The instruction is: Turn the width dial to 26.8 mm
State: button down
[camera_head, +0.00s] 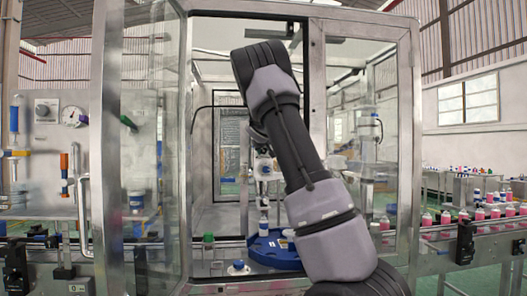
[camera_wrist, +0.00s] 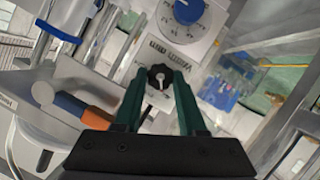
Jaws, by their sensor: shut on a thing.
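In the wrist view, a small black knob (camera_wrist: 160,78) with a pale pointer mark sits on a light panel. My gripper (camera_wrist: 160,73) has its two green fingers on either side of this knob and is shut on it. A larger blue dial (camera_wrist: 187,10) with a printed scale ring is above it in the picture. I cannot read which one is marked as the width dial. In the head view my arm reaches into the open cabinet and my fingers cannot be made out.
The cabinet's metal door frames (camera_head: 311,120) and glass panes stand close on both sides of my arm. A blue round fixture (camera_head: 272,252) is below it. A conveyor with pink bottles (camera_head: 480,214) runs right. An orange-and-blue part (camera_wrist: 82,110) lies left of my fingers.

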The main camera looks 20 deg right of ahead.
jog(key=shift+a+n, duration=0.1)
jog(key=shift+n, duration=0.4)
jog(key=shift+h, duration=0.3)
jog(key=shift+c, duration=2.4)
grip_release()
jog(key=v, duration=1)
jog(key=shift+s+a, duration=0.2)
jog(key=shift+s, duration=0.1)
jog(key=shift+d, duration=0.1)
